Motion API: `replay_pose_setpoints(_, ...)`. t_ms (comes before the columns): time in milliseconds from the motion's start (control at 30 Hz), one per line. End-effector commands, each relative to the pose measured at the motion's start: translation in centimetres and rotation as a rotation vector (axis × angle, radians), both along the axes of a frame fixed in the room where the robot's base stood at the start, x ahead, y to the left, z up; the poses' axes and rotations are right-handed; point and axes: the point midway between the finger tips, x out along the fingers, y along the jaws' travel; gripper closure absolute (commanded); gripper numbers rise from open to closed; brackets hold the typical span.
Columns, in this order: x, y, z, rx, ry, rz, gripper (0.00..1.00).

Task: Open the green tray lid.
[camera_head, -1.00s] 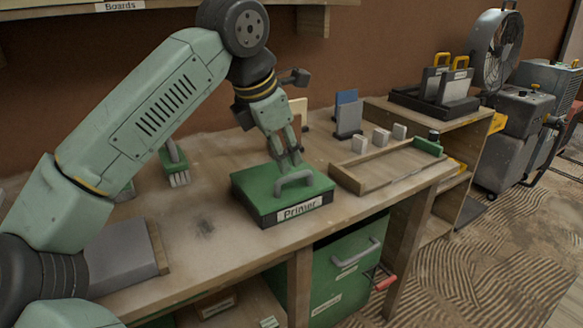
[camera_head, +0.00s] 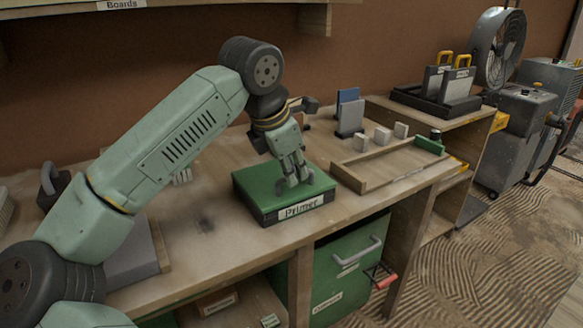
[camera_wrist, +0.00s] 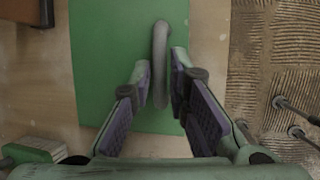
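The green tray lid (camera_head: 255,183) sits closed on a dark box labelled "Primer" on the workbench. Its grey arched handle (camera_wrist: 160,35) stands up from the lid's top and runs lengthwise in the wrist view. My gripper (camera_head: 292,183) points down at the handle, its fingers low over the lid. In the wrist view, my gripper (camera_wrist: 161,68) has one finger on each side of the handle, with the right finger closer to it. The fingers are apart and not clamped. The head view partly hides the handle behind the fingers.
A shallow wooden tray (camera_head: 375,184) lies right of the box, with small pale blocks and a green item at its rim. Blue and grey boards (camera_head: 349,115) stand behind. A green drawer with a grey handle (camera_head: 358,252) is below the bench (camera_head: 215,245).

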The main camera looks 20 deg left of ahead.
Motion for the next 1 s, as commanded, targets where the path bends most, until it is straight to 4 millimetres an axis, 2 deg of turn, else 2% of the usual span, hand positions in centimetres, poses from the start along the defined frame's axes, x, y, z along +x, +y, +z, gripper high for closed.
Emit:
replay_pose_setpoints(200, -0.01, 0.0, 0.02, 0.0, 0.0, 0.0, 1.0)
replay_pose_setpoints(1000, 0.02, -0.27, 0.34, -0.01, 0.008, -0.001, 1.0)
